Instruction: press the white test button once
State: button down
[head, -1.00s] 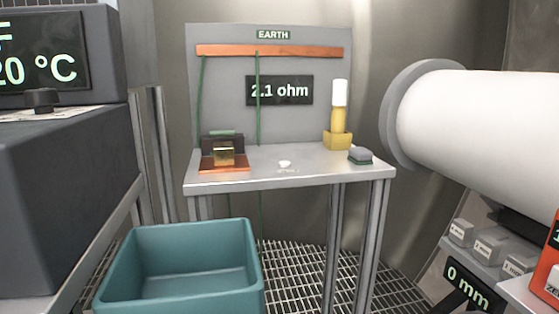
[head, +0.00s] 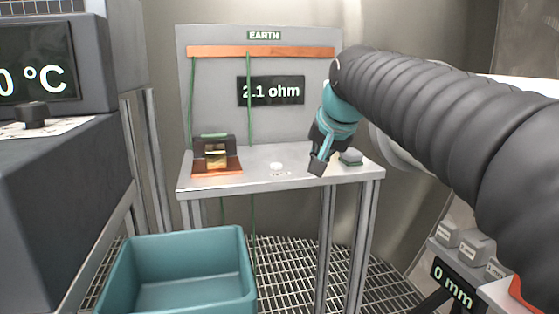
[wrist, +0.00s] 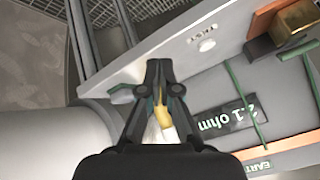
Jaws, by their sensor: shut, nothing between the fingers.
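The white test button (head: 277,166) is a small round disc on the grey table top, with a small label in front of it. It also shows in the wrist view (wrist: 207,45), up and to the right of the fingers, with the label "TEST" beside it. My gripper (head: 318,170) is shut and empty. It points down over the right part of the table, to the right of the button and apart from it. In the wrist view my gripper (wrist: 158,64) is at the centre, and the button is clear of it.
A brass block in a dark clamp on a copper plate (head: 217,172) stands left of the button. A grey-green block (head: 351,156) sits right of my gripper. The back panel has a "2.1 ohm" display (head: 271,91). A teal bin (head: 180,245) stands below.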

notch_tip(320, 180, up, 7)
jog(key=m+y+p, duration=0.1)
send_over(277, 165)
jog(key=shift+r+t, duration=0.15)
jog(key=shift+t, duration=0.25)
jog(key=shift+s+d, duration=0.1)
notch_tip(277, 165, down, 6)
jog(key=b, duration=0.7)
jog(key=shift+f, duration=0.2)
jog(key=shift+f+b, duration=0.85)
jog(key=shift+f, duration=0.35)
jog(key=shift+f, duration=0.15)
jog(key=shift+f, duration=0.3)
